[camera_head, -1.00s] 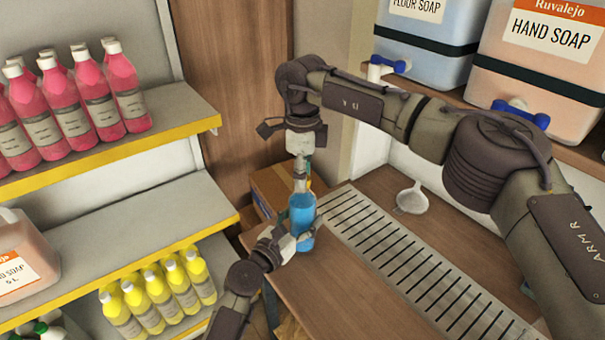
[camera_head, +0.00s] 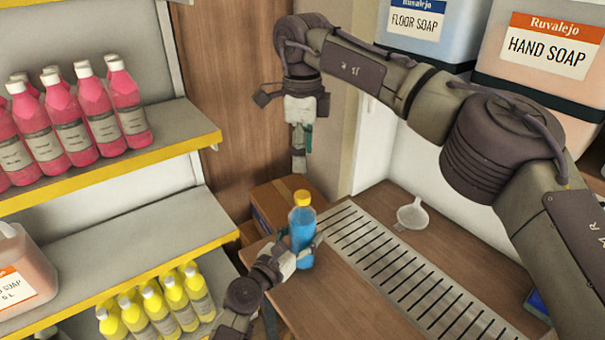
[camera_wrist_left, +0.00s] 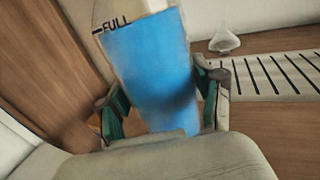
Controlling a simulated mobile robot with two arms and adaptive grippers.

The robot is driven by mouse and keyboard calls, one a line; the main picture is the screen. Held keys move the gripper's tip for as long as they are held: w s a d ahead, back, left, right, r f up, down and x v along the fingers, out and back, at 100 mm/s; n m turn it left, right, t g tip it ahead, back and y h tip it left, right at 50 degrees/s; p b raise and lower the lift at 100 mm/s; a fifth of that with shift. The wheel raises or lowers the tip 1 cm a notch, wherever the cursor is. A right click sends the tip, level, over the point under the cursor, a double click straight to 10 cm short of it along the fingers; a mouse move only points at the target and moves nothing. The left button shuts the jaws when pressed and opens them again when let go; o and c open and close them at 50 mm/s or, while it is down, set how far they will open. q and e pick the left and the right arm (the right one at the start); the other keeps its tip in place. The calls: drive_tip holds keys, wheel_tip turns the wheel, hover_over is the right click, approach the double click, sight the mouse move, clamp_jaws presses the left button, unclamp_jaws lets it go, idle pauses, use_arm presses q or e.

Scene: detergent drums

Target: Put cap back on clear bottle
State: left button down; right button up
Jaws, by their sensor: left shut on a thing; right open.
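The clear bottle (camera_head: 301,232) holds blue liquid and stands upright at the left edge of the wooden counter. A yellow cap (camera_head: 302,197) sits on its top. My left gripper (camera_head: 297,252) is shut around the lower part of the bottle. In the left wrist view the bottle (camera_wrist_left: 152,75) fills the space between the fingers, with a "FULL" mark near the top of the liquid. My right gripper (camera_head: 299,165) is above the bottle, apart from the cap, pointing down, open and empty. How tightly the cap sits cannot be told.
A slotted drain grate (camera_head: 395,265) runs along the counter (camera_head: 330,300). A white funnel (camera_head: 411,214) lies behind it. A cardboard box (camera_head: 275,197) stands behind the bottle. Shelves at left hold pink bottles (camera_head: 70,125) and yellow bottles (camera_head: 160,305). Large soap drums (camera_head: 540,75) stand upper right.

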wheel_tip(320, 180, up, 2)
drive_tip(key=shift+r, duration=0.2)
use_arm(q)
drive_tip(key=shift+c, duration=0.5)
unclamp_jaws()
drive_tip(key=v, duration=1.2)
